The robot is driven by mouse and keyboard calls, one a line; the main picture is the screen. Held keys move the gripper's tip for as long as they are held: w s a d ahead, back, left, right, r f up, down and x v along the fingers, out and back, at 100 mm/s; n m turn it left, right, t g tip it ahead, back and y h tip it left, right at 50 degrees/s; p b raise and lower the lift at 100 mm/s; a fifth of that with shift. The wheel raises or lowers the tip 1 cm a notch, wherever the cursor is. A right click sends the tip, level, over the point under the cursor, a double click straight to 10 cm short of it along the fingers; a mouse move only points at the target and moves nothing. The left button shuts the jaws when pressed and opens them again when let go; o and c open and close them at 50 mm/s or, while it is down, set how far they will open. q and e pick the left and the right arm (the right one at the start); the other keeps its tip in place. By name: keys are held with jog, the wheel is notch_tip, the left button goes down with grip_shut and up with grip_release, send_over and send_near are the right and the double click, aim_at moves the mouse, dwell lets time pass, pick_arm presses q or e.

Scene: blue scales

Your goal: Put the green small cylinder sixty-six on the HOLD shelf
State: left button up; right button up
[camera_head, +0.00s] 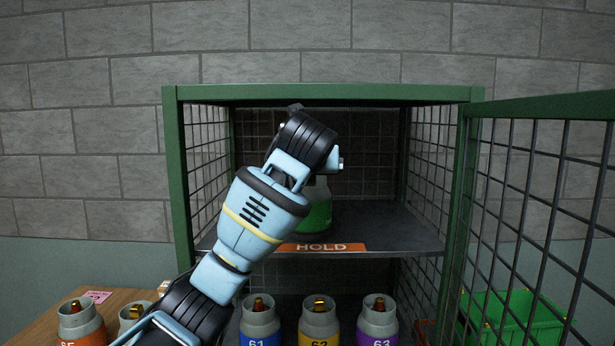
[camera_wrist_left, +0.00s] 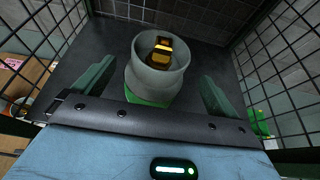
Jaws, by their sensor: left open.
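The green small cylinder (camera_head: 318,213) has a grey top and appears upright on the HOLD shelf (camera_head: 398,236), behind the orange HOLD label. My arm partly hides it, and its number cannot be seen. In the left wrist view the cylinder (camera_wrist_left: 157,75) shows its grey collar and brass valve, with a little green below. My left gripper (camera_wrist_left: 156,88) is open, with one finger on each side of the cylinder and a visible gap at each. In the head view my wrist hides the fingers. My right gripper is not in view.
Below the shelf stand a blue cylinder (camera_head: 260,326), a yellow one (camera_head: 319,326) and a purple one (camera_head: 377,326). A wooden table (camera_head: 40,330) with more cylinders is at left. The mesh door (camera_head: 540,190) is open at right, near a green crate (camera_head: 512,310).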

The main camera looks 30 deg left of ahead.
pick_arm(q)
jog(key=s+d, duration=0.3)
jog(key=s, duration=0.2)
jog(key=shift+s+d, duration=0.25)
jog(key=shift+s, duration=0.1)
